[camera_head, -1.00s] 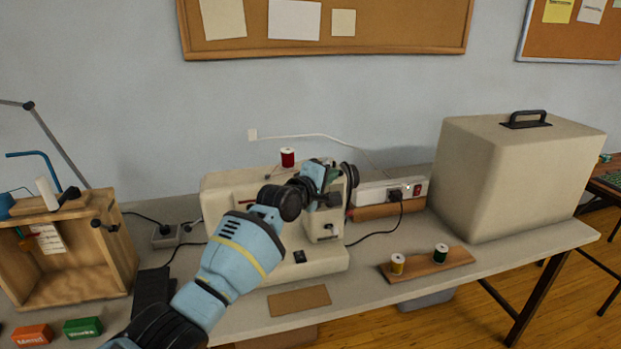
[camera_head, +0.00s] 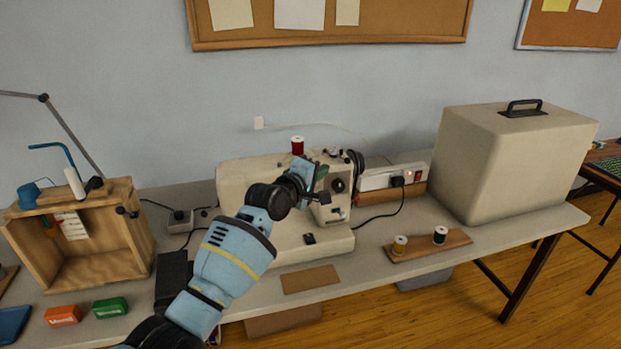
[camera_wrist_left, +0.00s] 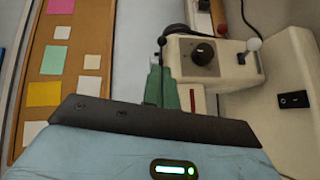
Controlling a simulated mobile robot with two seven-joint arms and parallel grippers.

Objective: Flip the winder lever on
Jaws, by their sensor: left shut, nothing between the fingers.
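The beige sewing machine (camera_head: 235,185) stands on the table. Its right end has a black dial (camera_head: 338,186), which also shows in the left wrist view (camera_wrist_left: 203,53). A small dark-tipped part (camera_wrist_left: 162,41) sticks out at the machine's top edge in the wrist view; I cannot tell whether it is the winder lever. My left gripper (camera_head: 322,172) is shut and empty in front of the machine's upper right part. Its green fingers (camera_wrist_left: 160,72) are close to the top edge in the wrist view; contact cannot be told. My right gripper is out of view.
A red thread spool (camera_head: 297,146) stands on the machine. A spool board (camera_head: 430,246) and a large beige case (camera_head: 505,165) are to the right. A wooden box (camera_head: 95,250) stands at left.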

